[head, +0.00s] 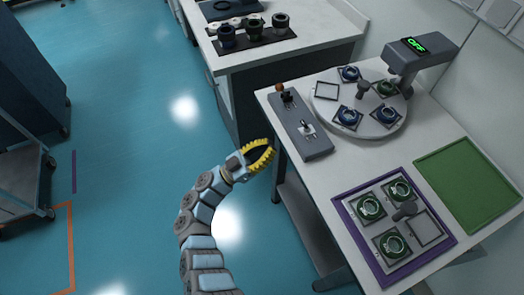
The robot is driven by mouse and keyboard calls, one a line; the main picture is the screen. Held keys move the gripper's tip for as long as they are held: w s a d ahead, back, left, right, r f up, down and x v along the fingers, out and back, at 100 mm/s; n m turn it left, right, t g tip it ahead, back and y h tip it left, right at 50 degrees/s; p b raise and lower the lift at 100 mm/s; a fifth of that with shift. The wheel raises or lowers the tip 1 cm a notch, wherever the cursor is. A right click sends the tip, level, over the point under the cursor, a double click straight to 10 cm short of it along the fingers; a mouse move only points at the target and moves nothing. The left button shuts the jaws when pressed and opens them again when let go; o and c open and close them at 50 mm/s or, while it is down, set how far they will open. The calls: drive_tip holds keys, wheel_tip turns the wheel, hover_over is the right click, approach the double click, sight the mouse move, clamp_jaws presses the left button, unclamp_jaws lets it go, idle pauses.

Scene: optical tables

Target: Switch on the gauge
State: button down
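The gauge (420,55) is a grey arm-like unit at the back right of the table, reaching over the edge of a round turntable. Its small black display (416,45) shows green letters that read OFF. A grey control box (302,128) lies at the table's left edge. It carries a lever with an orange-brown knob (280,88) and a small metal toggle switch (306,128). My gripper (270,148), with yellow toothed fingers, is left of the control box, apart from it, near the table edge. I see nothing held; how far the fingers are parted is unclear.
The white turntable (345,125) bears several round-topped parts. A purple-rimmed tray (358,238) with green-ringed parts lies in front, beside a green mat (462,175). Another bench (290,52) with dark cylinders stands behind. The floor at left is mostly open; a cart (20,185) stands far left.

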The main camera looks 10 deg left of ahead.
sight(295, 137)
drive_tip(key=shift+b+x, duration=1.2)
drive_tip(key=shift+x, duration=3.5)
drive_tip(key=shift+p, duration=0.3)
drive_tip(key=shift+r+p, duration=0.2)
drive_tip(key=shift+p, duration=0.1)
drive_tip(key=shift+y, duration=0.3)
